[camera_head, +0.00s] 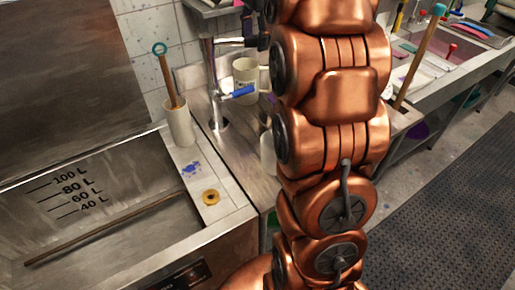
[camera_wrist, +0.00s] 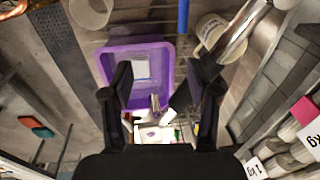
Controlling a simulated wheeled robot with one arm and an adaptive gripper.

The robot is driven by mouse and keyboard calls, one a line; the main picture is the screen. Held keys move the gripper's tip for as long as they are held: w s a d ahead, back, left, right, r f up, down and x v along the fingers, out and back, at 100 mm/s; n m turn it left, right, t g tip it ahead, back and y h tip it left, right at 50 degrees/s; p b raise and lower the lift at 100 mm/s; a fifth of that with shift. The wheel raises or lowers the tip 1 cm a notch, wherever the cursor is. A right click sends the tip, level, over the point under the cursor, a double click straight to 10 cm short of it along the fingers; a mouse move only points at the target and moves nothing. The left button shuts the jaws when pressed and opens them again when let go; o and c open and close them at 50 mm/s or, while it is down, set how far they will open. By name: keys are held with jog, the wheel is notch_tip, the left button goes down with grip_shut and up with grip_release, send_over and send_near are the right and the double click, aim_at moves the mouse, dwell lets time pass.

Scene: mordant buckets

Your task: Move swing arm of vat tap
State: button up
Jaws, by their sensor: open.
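The vat tap (camera_head: 212,85) is a shiny metal column left of my arm in the head view, with a blue lever (camera_head: 237,92) low on its right side. Its swing arm (camera_head: 231,42) points right from the top, toward my dark gripper (camera_head: 252,24), which is partly hidden by my copper arm. In the wrist view, my gripper (camera_wrist: 162,78) is open, with nothing held between its fingers. A shiny metal tube of the tap (camera_wrist: 240,32) passes beyond the right finger, and the blue lever (camera_wrist: 183,15) shows at the top. I cannot tell whether a finger touches the tap.
In the wrist view, a purple basin (camera_wrist: 104,66) lies below the fingers. Dark matting covers the right floor.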

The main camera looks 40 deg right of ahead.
jog(key=s+a+f+n+g+b, duration=0.1)
jog(key=s+a+f+n+b, duration=0.1)
jog(key=s+a+f+n, duration=0.6)
jog(key=s+a+f+n+g+b, duration=0.2)
jog(key=s+a+f+n, duration=0.7)
jog(key=s+f, duration=0.7)
jog(key=shift+s+a+n+y+b, duration=0.3)
jog(key=shift+s+a, duration=0.85)
jog(key=shift+s, duration=0.85)
jog(key=shift+c, duration=0.3)
